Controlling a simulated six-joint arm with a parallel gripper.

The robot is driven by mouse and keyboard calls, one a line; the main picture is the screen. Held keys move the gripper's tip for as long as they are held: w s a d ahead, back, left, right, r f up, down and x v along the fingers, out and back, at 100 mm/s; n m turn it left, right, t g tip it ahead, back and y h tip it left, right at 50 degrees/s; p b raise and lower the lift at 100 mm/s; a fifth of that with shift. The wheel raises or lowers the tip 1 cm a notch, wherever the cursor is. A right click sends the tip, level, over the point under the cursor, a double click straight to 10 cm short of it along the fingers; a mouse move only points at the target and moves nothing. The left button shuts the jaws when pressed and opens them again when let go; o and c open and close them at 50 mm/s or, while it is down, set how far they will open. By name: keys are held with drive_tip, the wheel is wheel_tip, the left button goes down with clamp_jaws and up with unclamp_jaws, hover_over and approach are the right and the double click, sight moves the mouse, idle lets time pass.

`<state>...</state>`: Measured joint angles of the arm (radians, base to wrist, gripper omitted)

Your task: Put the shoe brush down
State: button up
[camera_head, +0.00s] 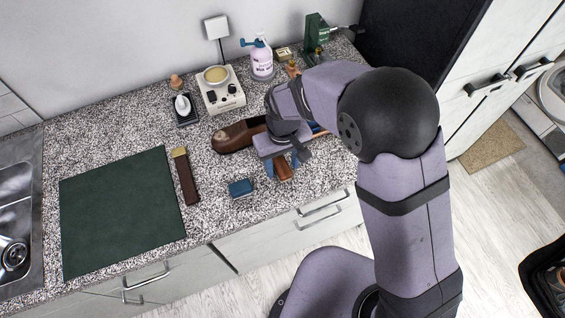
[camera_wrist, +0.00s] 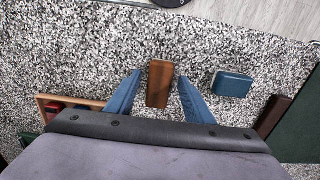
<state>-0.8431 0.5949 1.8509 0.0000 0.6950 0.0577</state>
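A reddish-brown wooden block, which looks like the shoe brush (camera_head: 284,171), lies on the speckled counter near its front edge. In the wrist view the brush (camera_wrist: 160,84) shows between my two blue fingers, with a visible gap on each side. My gripper (camera_head: 284,163) is open, pointing down over the brush, and the fingers (camera_wrist: 160,76) do not appear to touch it. The brush's underside is hidden, and my wrist covers part of it in the head view.
A blue block (camera_head: 240,187) lies left of the brush. Farther left are a dark brown bar with a tan end (camera_head: 185,177) and a green mat (camera_head: 121,211). A brown shoe (camera_head: 236,135) is behind my gripper. A wooden-edged tray (camera_wrist: 80,102) shows in the wrist view.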

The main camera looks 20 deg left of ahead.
sight(283, 168)
wheel_tip(283, 168, up, 12)
drive_tip(key=b, duration=0.2)
drive_tip(key=shift+r, duration=0.2)
idle(0.4)
drive_tip(key=w+d+f+m, duration=0.1)
drive_tip(key=d+m, duration=0.1)
drive_tip(key=d, duration=0.7)
drive_tip(key=w+d+f+m, duration=0.1)
drive_tip(key=d+f+m, duration=0.15)
drive_tip(key=d, duration=0.65)
drive_tip(key=s+d+f+m, duration=0.3)
drive_tip(key=s+d, duration=0.4)
drive_tip(key=d, duration=0.6)
drive_tip(key=shift+s+f+m, duration=0.2)
drive_tip(key=shift+s+m, duration=0.2)
drive_tip(key=shift+m, duration=0.35)
drive_tip(key=shift+o, duration=0.6)
